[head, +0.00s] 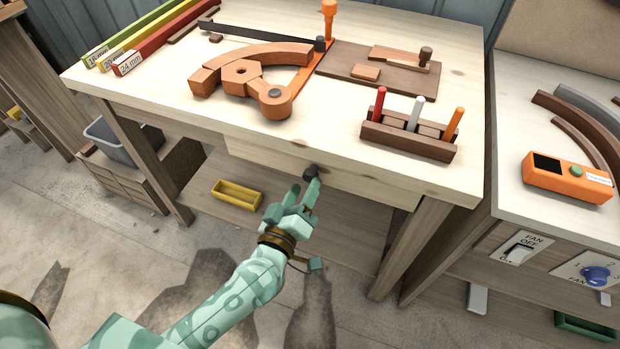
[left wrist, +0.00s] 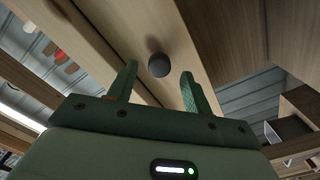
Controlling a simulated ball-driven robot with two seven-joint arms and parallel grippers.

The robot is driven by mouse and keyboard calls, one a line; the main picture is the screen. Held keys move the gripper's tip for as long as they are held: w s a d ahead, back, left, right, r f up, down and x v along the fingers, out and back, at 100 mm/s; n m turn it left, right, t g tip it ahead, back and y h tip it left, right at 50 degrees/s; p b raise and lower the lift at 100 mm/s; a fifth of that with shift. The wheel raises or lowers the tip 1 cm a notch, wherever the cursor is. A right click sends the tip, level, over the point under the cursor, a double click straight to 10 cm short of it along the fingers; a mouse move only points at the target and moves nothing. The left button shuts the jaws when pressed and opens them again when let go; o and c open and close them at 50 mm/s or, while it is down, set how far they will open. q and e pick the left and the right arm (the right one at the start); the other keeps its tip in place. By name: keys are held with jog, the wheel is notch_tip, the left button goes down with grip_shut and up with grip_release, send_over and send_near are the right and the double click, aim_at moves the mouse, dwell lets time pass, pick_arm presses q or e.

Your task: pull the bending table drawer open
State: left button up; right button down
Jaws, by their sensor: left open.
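The bending table (head: 335,150) has a pale wooden top and a drawer (head: 262,157) under its front edge. The drawer front looks flush with the table. A dark round knob (head: 310,172) is at its middle. My left gripper (head: 306,188) is open just in front of the knob. In the left wrist view the knob (left wrist: 159,65) shows just past and between the two fingertips (left wrist: 158,70), with no visible contact. The fingers partly hide the knob's lower side in the head view. My right gripper is not in view.
On the tabletop are an orange bending jig (head: 262,95) and a tool rack (head: 410,135). A yellow tray (head: 237,195) lies on the shelf below. A bench with an orange meter (head: 566,178) and switches stands at right. Floor in front is clear.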

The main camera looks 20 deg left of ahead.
aim_at(309, 180)
pick_arm(q)
jog(key=shift+w, duration=1.95)
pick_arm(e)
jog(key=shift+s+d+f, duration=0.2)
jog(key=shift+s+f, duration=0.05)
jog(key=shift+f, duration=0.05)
